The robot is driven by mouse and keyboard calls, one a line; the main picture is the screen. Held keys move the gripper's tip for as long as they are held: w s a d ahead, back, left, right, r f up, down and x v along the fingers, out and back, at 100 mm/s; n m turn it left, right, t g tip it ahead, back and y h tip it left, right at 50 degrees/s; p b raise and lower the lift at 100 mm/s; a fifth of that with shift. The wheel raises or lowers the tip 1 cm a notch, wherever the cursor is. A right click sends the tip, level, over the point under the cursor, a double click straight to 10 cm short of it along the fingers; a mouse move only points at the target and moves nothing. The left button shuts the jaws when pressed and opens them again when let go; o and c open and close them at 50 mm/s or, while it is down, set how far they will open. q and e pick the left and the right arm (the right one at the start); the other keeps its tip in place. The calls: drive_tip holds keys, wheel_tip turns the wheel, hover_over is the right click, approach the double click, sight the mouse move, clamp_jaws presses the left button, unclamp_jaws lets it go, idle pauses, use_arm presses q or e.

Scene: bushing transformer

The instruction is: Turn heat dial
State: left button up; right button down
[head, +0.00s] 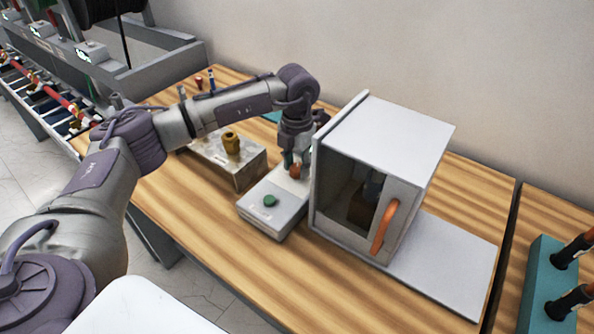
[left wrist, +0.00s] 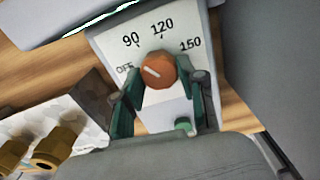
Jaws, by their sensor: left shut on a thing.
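The heat dial is an orange round knob (left wrist: 158,70) with a white pointer line, on a pale control panel (left wrist: 110,45) marked OFF, 90, 120 and 150. The pointer line slants toward the upper left, roughly between OFF and 90. In the head view the dial (head: 295,171) shows partly under my left gripper (head: 296,160). My left gripper (left wrist: 160,92) points down with a finger on each side of the dial and is shut on it. A green button (head: 269,201) sits nearer the front on the same panel. My right gripper is in neither view.
A white oven-like box (head: 385,130) with an orange handle (head: 385,227) stands right beside the panel. A metal block with a brass fitting (head: 232,145) stands to the left. A teal rack (head: 540,285) is at the far right. Table in front is clear.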

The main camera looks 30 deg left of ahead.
sight(296, 167)
use_arm(q)
drive_tip(key=m+b, duration=0.3)
drive_tip(key=m, duration=0.3)
drive_tip(key=shift+w+b, duration=0.1)
drive_tip(key=shift+b, duration=0.25)
drive_tip(key=m+b, duration=0.2)
drive_tip(key=m, duration=0.3)
drive_tip(key=shift+a, duration=0.1)
drive_tip(key=shift+r+m, duration=0.1)
drive_tip(key=shift+m, duration=0.4)
drive_tip(key=o, duration=1.1)
drive_tip(key=shift+o, duration=0.2)
wheel_tip(296, 167, up, 12)
